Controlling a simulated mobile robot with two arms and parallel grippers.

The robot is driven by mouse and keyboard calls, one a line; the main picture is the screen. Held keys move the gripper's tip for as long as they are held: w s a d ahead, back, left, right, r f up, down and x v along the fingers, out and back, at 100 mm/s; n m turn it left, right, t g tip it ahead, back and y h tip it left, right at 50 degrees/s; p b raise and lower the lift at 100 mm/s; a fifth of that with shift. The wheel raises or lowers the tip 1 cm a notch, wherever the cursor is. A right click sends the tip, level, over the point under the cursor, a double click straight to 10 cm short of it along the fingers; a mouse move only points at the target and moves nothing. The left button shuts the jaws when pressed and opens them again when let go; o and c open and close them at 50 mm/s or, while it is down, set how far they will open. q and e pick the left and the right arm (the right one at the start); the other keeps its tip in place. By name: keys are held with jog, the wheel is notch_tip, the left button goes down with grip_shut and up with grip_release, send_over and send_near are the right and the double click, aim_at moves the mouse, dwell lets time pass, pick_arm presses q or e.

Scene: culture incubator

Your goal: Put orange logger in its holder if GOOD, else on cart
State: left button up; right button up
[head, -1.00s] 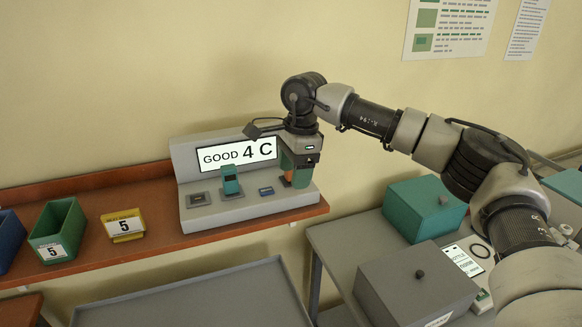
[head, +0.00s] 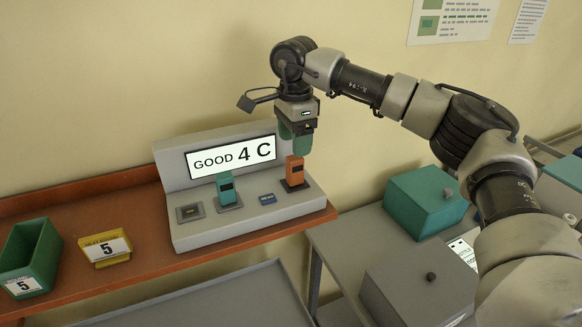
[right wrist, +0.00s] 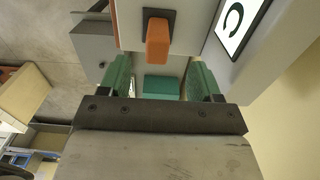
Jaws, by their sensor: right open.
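The orange logger (head: 295,172) stands upright in a dark square holder (head: 294,186) at the right end of the grey station (head: 240,222). It also shows in the right wrist view (right wrist: 157,42). In the right wrist view the open fingers (right wrist: 162,80) are clear of the logger. A teal logger (head: 226,188) stands in another holder on the station. My left gripper is not in view.
A grey cart top (head: 215,302) lies below. A teal box (head: 424,204) and a grey box (head: 415,290) are at the right.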

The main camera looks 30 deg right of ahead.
aim_at(295, 184)
jog(key=shift+s+r, duration=0.1)
jog(key=shift+s, duration=0.25)
notch_tip(295, 184, down, 8)
jog(key=b, duration=0.5)
jog(key=shift+w+f+b, duration=0.15)
jog(key=shift+f+b, duration=0.05)
jog(key=shift+b, duration=0.1)
jog(key=shift+f, duration=0.35)
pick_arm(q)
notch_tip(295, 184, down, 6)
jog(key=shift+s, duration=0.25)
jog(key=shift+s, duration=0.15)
pick_arm(e)
jog(key=shift+f, duration=0.25)
jog(key=shift+a, duration=0.1)
grip_shut()
